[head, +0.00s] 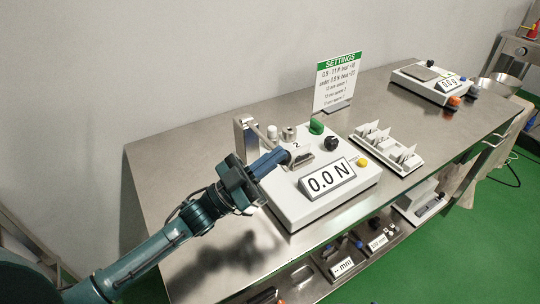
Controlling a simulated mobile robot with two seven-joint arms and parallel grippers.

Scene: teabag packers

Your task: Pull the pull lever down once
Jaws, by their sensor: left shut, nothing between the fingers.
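The white tester (298,211) stands on the steel table and its display reads 0.0 N. A grey upright bracket with a thin bar (241,133) rises at its left back. Which part is the pull lever I cannot tell for certain; my gripper covers some of this area. My left gripper (284,155) comes in from the left, with its blue fingers together. Its tips are over the tester's left part, close to a small metal clamp block (301,160). Whether they touch anything is unclear. My right gripper is not in view.
The tester carries a green knob (316,127), a black knob (331,144) and a yellow button (362,162). A settings sign (337,83) stands behind. A white rack of teabags (386,148) is to the right, with a scale (437,85) beyond. The table's left end is clear.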

